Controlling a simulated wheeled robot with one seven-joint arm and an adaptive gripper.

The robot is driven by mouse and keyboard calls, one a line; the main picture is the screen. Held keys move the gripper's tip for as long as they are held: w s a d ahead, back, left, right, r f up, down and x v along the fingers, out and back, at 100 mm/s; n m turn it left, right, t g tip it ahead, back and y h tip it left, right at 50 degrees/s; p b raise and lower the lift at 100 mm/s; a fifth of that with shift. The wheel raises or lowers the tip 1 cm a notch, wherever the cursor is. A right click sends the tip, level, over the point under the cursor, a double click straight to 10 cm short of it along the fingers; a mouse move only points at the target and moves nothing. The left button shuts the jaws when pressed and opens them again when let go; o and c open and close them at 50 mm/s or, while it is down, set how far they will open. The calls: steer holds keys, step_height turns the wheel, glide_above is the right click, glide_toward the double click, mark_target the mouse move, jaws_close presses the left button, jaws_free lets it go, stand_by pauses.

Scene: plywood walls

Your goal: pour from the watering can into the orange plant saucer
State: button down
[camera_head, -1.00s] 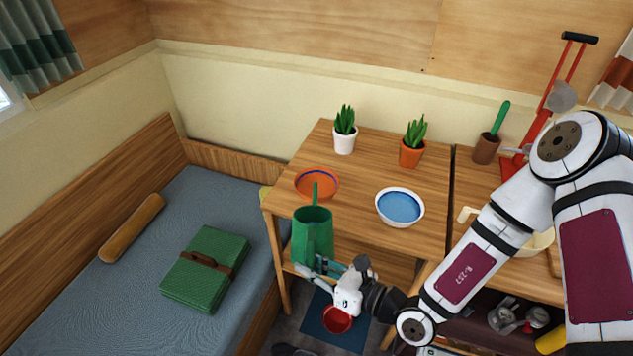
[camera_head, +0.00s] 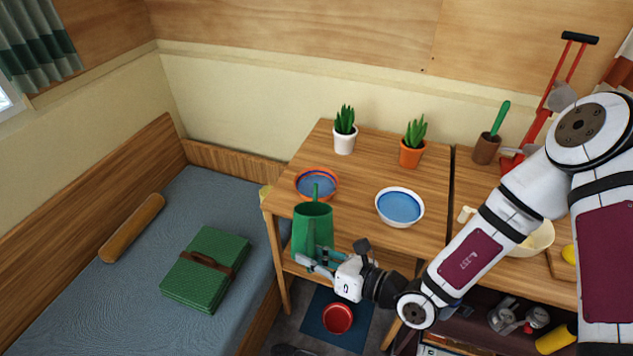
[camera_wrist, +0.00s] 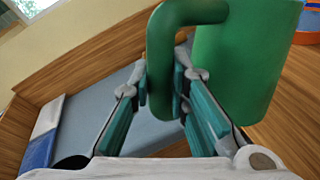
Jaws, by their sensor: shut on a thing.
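The green watering can (camera_head: 313,232) is held at the near left edge of the wooden table, its spout reaching over the near part of the orange plant saucer (camera_head: 334,196). Blue liquid shows across the saucer's inside, within an orange rim. My gripper (camera_head: 306,262) is shut on the can's handle, below and in front of the saucer. In the wrist view the green handle (camera_wrist: 160,60) runs between my gripper's fingers (camera_wrist: 168,92), with the can body (camera_wrist: 245,60) to the right. A piece of the saucer (camera_wrist: 306,38) shows at the right edge. No falling stream is distinguishable.
A white bowl with blue inside (camera_head: 400,208) stands right of the saucer. Two potted plants, in a white pot (camera_head: 344,143) and an orange pot (camera_head: 411,155), stand behind. A bed (camera_head: 215,205) with a green folded blanket (camera_head: 205,270) is left. A red bowl (camera_head: 338,318) is below.

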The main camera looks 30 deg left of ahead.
steer(key=shift+w+a+r, duration=0.25)
steer(key=shift+w+r, duration=0.2)
steer(key=shift+r, duration=0.1)
stand_by(1.0)
stand_by(0.4)
steer(key=shift+s+d+f+n+t+y, duration=0.6)
steer(key=shift+s+d+f+n+y, duration=0.6)
steer(key=shift+s+f+n, duration=1.7)
steer(key=shift+m, duration=0.9)
steer(key=shift+w+r, duration=0.2)
steer(key=shift+r, duration=1.15)
steer(key=shift+w+r, duration=0.2)
steer(key=shift+r, duration=1.1)
